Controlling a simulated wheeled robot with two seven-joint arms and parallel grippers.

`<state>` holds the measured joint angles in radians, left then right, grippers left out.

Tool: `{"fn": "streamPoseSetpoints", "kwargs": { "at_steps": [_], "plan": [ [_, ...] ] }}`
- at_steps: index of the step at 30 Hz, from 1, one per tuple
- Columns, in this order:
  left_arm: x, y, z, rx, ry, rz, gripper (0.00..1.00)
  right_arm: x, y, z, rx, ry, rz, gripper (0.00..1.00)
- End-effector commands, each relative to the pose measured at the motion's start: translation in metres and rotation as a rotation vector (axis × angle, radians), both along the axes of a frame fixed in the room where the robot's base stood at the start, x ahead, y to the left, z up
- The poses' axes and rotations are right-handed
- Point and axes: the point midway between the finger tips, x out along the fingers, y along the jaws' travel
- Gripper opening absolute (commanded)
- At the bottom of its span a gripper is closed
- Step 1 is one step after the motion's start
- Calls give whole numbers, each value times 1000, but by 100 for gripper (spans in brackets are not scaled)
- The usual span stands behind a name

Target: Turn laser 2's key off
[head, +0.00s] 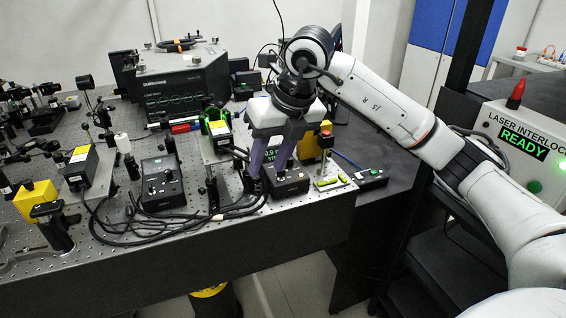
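My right gripper (268,170) reaches down from the right over a dark controller box (290,185) near the bench's front edge. Its two purple-grey fingers are apart, and green display text shows between them. The fingertips are close to this box; I cannot tell whether they touch it. Its key is not clearly visible, and the gripper hides part of the box. A second dark controller box (161,186) with small knobs stands to the left. I cannot read which box belongs to laser 2. My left gripper is out of view.
The perforated bench (190,222) holds loose black cables (140,232), optics mounts, a yellow block (36,197) and a large dark instrument (175,82). A small strip box (371,179) lies right of the controller. An interlock panel (522,145) reading READY stands at the right.

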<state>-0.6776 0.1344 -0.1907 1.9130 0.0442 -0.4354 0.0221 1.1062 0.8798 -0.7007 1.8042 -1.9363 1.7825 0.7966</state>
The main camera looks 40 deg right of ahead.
Motion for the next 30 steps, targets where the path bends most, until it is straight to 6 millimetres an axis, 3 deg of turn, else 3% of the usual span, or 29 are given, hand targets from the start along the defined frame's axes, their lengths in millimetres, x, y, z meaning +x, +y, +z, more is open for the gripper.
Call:
{"fn": "streamPoseSetpoints", "kwargs": {
  "at_steps": [1, 3, 7, 21, 30],
  "plan": [
    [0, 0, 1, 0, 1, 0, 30, 2, -22, 16, -59, -17, -55, 36],
    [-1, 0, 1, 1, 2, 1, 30, 2, -41, 27, -111, -27, -112, 36],
    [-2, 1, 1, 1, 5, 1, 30, 3, -55, 28, -145, -31, -150, 36],
    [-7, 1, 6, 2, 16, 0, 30, 32, -60, -45, -143, -29, -145, 36],
    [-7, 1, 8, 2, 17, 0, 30, 39, -62, -62, -142, -33, -144, 36]
  ]
}}
